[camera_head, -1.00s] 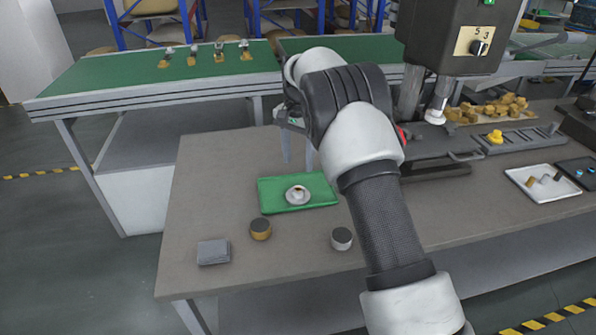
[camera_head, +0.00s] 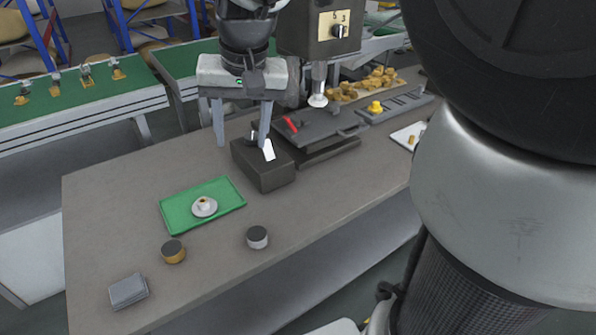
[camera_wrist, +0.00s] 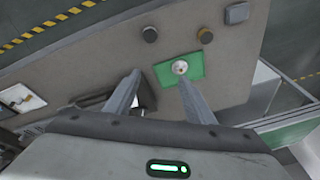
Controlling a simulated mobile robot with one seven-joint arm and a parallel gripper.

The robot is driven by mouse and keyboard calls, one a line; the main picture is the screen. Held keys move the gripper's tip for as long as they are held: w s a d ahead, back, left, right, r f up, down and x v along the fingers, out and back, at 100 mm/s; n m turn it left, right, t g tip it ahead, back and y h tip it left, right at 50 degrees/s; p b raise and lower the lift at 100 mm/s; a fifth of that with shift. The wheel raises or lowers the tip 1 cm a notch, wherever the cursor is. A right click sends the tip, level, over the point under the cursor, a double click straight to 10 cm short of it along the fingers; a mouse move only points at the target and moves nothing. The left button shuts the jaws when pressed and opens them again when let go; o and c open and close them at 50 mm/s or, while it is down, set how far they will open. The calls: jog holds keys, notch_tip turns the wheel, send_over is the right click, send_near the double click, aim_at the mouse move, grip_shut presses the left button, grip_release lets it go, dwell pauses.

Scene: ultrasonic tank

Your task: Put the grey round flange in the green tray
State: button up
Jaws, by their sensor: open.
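The flange also shows in the wrist view (camera_wrist: 180,67), on the green tray (camera_wrist: 163,76). My gripper (camera_head: 242,144) is open with nothing between its fingers. In the head view it is above the table, behind and to the right of the tray. In the wrist view, the fingertips (camera_wrist: 160,74) show with the tray just beyond the right one.
A dark box (camera_head: 262,168) stands under my gripper. A brass cylinder (camera_head: 173,251), a grey cylinder (camera_head: 257,237) and a grey block (camera_head: 128,290) are near the table's front edge. A drill-like machine (camera_head: 318,30) stands behind. The table left of the tray is clear.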

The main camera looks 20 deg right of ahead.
jog(key=s+d+f+n+t, duration=0.1)
jog(key=s, duration=0.7)
jog(key=s+d+f+n+t, duration=0.1)
jog(key=s+f+n, duration=0.1)
jog(key=s, duration=0.7)
jog(key=shift+d+h, duration=0.35)
jog(key=shift+h, duration=0.05)
